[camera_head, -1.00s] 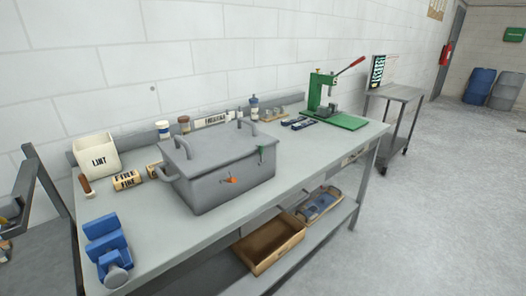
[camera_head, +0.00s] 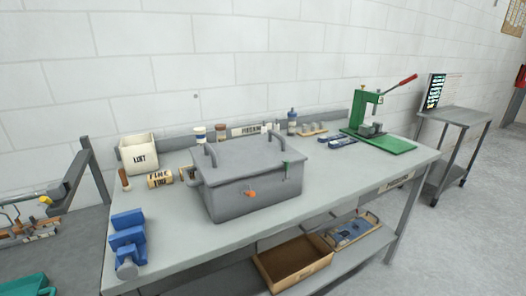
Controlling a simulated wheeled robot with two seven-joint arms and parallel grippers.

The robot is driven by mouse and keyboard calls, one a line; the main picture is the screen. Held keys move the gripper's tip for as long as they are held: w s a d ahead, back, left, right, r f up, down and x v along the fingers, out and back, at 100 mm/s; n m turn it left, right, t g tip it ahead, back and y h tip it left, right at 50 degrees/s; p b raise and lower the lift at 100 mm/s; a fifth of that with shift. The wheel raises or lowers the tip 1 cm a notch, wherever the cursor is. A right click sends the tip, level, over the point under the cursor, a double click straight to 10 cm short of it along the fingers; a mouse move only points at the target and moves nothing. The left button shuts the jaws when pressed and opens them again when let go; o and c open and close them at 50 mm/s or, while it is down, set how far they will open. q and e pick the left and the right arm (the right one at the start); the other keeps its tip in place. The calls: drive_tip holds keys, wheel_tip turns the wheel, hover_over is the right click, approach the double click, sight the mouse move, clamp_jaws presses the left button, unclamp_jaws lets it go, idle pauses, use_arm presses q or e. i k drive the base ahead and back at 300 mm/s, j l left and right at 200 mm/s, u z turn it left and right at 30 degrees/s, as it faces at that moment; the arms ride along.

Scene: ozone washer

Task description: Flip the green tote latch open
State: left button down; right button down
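A grey lidded box (camera_head: 250,182) with handles on its lid stands on the grey workbench. A small green latch (camera_head: 285,170) sits on its front near the right corner, and an orange latch (camera_head: 251,194) sits on the front further left. I cannot tell from this distance whether either latch is open or shut. A teal-green object (camera_head: 28,286), possibly a tote, shows only in part at the bottom left corner, with no latch visible on it. Neither of my grippers is in view.
A blue vise (camera_head: 128,240) is at the bench's front left. A green press (camera_head: 378,130) is at the right. A wooden tray (camera_head: 293,262) lies on the lower shelf.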

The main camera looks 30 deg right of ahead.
sight(287, 166)
drive_tip(key=k+l+u, duration=0.1)
drive_tip(key=l, duration=0.25)
drive_tip(key=k+l, duration=0.1)
drive_tip(key=l, duration=0.3)
drive_tip(key=k+l+u, duration=0.15)
drive_tip(key=l, duration=0.2)
drive_tip(key=k+l+u, duration=0.1)
drive_tip(key=l, duration=0.25)
drive_tip(key=k+l, duration=0.15)
drive_tip(key=l, duration=0.2)
drive_tip(key=k+l+u, duration=0.15)
drive_tip(key=l, duration=0.2)
